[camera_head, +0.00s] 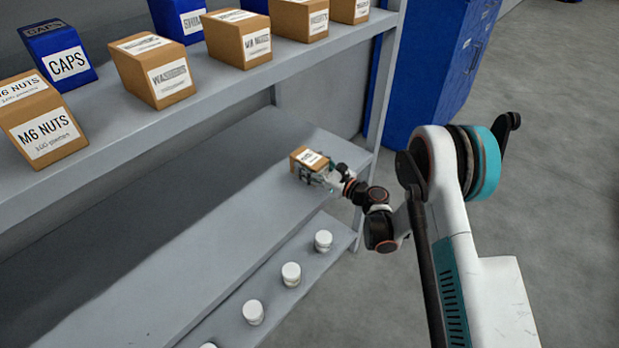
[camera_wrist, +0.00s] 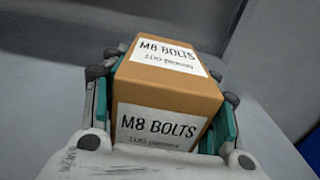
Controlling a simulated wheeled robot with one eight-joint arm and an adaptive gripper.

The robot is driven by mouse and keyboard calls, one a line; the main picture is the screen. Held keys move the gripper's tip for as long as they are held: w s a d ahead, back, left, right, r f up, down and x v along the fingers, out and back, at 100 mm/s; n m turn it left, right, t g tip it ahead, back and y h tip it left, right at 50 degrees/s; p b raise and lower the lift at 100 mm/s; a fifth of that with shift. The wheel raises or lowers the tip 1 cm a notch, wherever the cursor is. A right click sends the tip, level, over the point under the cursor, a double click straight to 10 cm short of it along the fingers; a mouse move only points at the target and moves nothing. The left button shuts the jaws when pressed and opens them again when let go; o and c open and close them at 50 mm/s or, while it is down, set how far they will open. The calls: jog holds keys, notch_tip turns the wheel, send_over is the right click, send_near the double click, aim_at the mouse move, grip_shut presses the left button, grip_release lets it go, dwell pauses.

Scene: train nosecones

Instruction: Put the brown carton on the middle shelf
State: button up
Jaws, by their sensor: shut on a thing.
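The brown carton (camera_head: 301,163) is in my gripper (camera_head: 318,177), over the right end of the middle shelf (camera_head: 180,220). In the wrist view the carton (camera_wrist: 168,85) is labelled "M8 BOLTS" on its top and near faces. The teal-lined fingers of my gripper (camera_wrist: 165,115) press on its left and right sides. The carton looks roughly upright. I cannot tell whether its underside touches the shelf.
The upper shelf (camera_head: 215,92) holds several brown cartons and blue boxes (camera_head: 58,55). The lower shelf (camera_head: 325,265) carries several white jars (camera_head: 291,274). A shelf post (camera_head: 382,80) and a blue cabinet (camera_head: 430,70) stand at the right. The middle shelf is bare left of the carton.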

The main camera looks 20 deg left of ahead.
jog(key=shift+f+b, duration=0.75)
jog(key=shift+f, duration=1.35)
jog(key=shift+f, duration=0.1)
jog(key=o, duration=1.6)
jog(key=shift+c, duration=0.2)
